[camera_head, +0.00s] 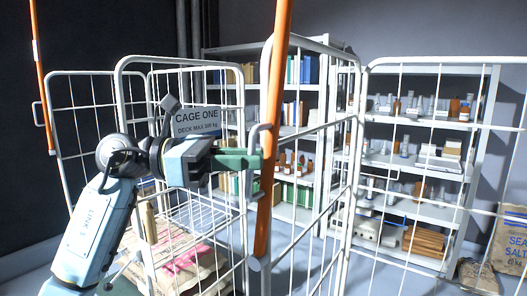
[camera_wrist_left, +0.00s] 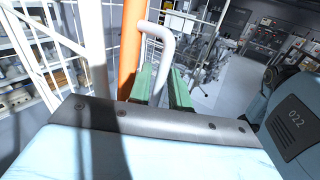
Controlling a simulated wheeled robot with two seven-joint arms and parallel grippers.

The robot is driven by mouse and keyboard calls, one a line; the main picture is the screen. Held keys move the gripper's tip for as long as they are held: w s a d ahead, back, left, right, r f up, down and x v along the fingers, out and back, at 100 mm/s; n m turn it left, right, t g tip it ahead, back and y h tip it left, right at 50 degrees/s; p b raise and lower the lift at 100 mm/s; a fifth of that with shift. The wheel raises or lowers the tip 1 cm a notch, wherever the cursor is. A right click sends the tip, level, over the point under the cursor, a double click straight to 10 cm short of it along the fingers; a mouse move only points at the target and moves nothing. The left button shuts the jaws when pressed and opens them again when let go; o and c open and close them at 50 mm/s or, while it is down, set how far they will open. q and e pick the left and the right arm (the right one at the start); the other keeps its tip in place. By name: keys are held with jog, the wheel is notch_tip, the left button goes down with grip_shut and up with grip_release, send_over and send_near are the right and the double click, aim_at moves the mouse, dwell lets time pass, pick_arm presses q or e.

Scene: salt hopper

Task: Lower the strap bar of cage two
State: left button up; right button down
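An orange strap bar (camera_head: 274,120) stands nearly upright, leaning slightly, at the corner of the white wire cage (camera_head: 122,62) in the middle. It also shows in the left wrist view (camera_wrist_left: 131,50). Its white bent handle (camera_wrist_left: 160,33) sticks out from its side. My left gripper (camera_head: 252,161) is at that handle, and its green fingers (camera_wrist_left: 163,85) lie on either side of the handle's lower leg. I cannot tell if they press on it. A sign (camera_head: 196,121) behind my gripper reads "CAGE ONE"; no cage two sign is readable. My right gripper is not in view.
Another upright orange bar (camera_head: 40,80) with a white handle stands at the far left. Sacks (camera_head: 185,262) lie on the cage deck. Shelves of bottles and books (camera_head: 415,150) stand behind. A wire panel (camera_head: 440,62) and sea salt sack (camera_head: 512,240) are at right.

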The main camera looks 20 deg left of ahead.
pick_arm(q)
jog(key=shift+x, duration=1.55)
grip_shut()
